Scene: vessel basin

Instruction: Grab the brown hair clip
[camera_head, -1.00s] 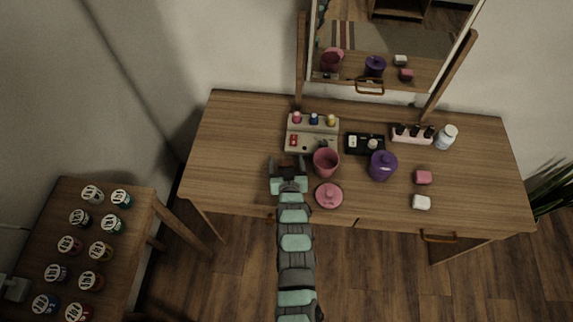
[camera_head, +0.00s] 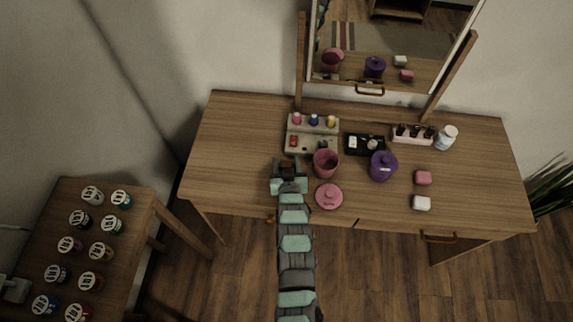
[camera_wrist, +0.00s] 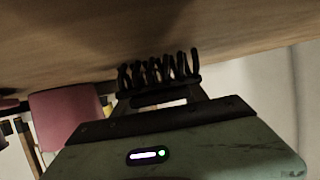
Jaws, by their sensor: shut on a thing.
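The hair clip (camera_wrist: 160,70) shows in the wrist view as a dark claw shape with several curved teeth, held at the tips of my gripper (camera_wrist: 160,95). In the head view the clip (camera_head: 288,164) is a small brownish-dark shape between my gripper's fingers (camera_head: 288,170), over the front left part of the wooden table (camera_head: 235,150). My gripper is shut on it. The clip's lower part is hidden by the fingers. I cannot tell whether it touches the tabletop.
A pink cup (camera_head: 326,163) stands just right of my gripper, with a pink lid (camera_head: 329,196) in front of it. A pale organizer (camera_head: 312,133) sits behind. A purple jar (camera_head: 382,166) and a black tray (camera_head: 365,144) are farther right. The table's left side is clear.

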